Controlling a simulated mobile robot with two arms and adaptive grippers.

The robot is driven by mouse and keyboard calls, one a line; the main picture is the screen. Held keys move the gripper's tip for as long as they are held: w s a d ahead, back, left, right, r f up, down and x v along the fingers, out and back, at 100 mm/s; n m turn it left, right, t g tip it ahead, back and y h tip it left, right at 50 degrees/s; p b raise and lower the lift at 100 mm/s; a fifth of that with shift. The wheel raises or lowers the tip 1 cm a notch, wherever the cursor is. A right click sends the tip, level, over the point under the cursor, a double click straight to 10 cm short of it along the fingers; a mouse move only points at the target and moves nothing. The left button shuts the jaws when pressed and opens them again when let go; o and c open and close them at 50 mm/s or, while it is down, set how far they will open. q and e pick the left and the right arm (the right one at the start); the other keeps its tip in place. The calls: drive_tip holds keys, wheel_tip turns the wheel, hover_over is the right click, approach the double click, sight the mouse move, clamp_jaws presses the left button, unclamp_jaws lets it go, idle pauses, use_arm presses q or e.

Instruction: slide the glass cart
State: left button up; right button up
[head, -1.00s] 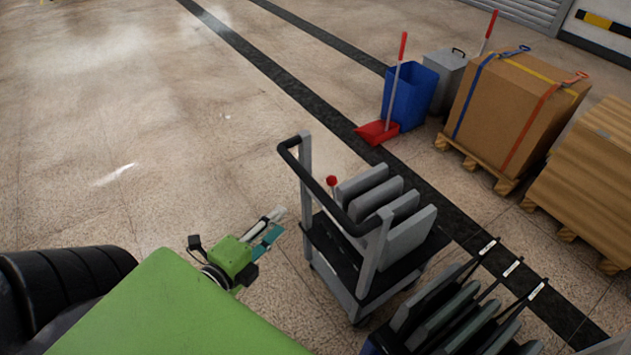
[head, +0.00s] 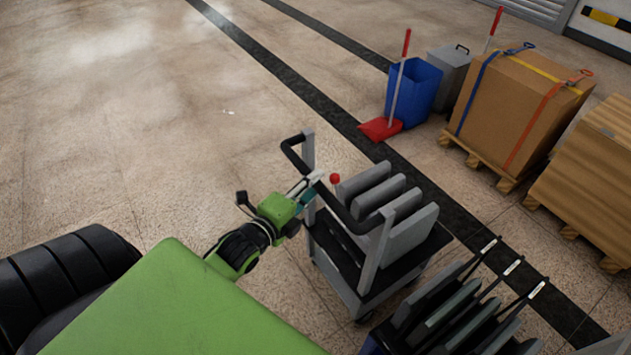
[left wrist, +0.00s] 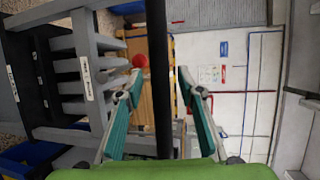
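The cart (head: 341,262) stands on the floor right of centre in the head view. It has grey posts, a dark deck, a black push handle (head: 334,206) and several upright grey slabs on it. My left gripper (head: 309,186) is at the handle on the cart's near-left side. In the left wrist view, the two teal-and-grey fingers of my left gripper (left wrist: 160,74) stand apart. The black handle bar (left wrist: 158,95) runs between them, with gaps showing on both sides. My right gripper is not in view.
A red knob (head: 335,179) rises beside the slabs. A rack with dark panels (head: 445,310) stands close to the cart's near right. A blue bin (head: 413,95), a red dustpan (head: 380,129) and a strapped carton (head: 520,105) stand behind. The floor at left is open.

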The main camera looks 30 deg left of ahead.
use_arm(q)
drive_tip(key=shift+w+f, duration=0.1)
drive_tip(key=shift+w, duration=0.7)
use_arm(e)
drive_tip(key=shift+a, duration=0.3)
